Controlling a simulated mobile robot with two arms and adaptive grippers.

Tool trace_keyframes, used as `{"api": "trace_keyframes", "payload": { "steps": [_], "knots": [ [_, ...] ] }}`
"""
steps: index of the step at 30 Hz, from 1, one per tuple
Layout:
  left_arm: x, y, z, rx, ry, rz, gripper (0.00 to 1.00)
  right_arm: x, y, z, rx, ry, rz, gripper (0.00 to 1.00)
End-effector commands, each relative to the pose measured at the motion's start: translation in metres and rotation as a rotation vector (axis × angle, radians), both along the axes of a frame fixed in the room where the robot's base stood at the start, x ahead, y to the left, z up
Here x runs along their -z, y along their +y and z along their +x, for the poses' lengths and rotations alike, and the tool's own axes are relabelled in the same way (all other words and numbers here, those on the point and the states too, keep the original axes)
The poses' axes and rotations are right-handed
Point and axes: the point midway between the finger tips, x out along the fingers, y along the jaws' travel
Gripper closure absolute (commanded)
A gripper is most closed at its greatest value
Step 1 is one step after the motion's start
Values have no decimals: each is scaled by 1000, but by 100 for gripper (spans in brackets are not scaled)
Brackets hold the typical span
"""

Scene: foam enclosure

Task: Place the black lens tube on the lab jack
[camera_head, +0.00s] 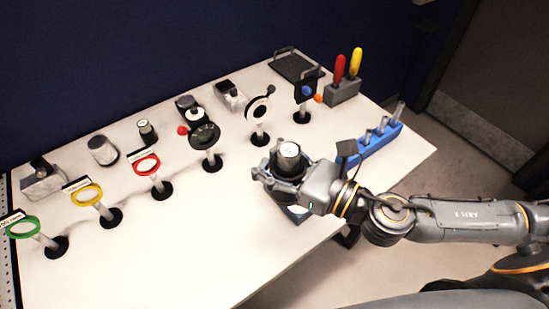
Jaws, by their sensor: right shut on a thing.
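The black lens tube (289,157), a short dark cylinder with a pale top, stands upright in my right gripper (281,168). The gripper is shut on it, near the front right of the table. Right below the gripper is a dark, low object with a pale patch (296,214), which may be the lab jack. The gripper hides most of it, so I cannot tell whether the tube touches it. My left gripper is not in view.
Posts with green (22,227), yellow (86,195) and red (146,164) rings stand in a diagonal row on the white table (190,255). A blue rack (368,143) is to the right. A grey block (342,92) holds red and yellow handles. The front-left tabletop is clear.

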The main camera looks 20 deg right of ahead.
Motion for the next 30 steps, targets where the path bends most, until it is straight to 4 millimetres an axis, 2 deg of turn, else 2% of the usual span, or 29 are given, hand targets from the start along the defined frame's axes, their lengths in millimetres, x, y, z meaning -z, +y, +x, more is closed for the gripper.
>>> {"api": "trace_keyframes", "payload": {
  "steps": [1,7,11,14,18,22,27,30],
  "knots": [
    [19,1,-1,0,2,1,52,10,-1,6,0,-9,-1,100],
    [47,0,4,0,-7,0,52,16,-5,23,1,-9,-1,100],
    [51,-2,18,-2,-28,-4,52,24,-11,49,3,-6,-1,100],
    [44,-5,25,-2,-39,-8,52,30,-16,69,4,-1,0,100],
    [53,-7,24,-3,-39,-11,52,59,-20,88,3,1,2,100],
    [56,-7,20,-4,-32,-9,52,74,-23,101,2,0,1,100],
    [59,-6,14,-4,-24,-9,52,83,-25,109,1,-3,1,100],
    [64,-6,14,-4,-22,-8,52,97,-26,115,1,2,2,100]
  ]
}}
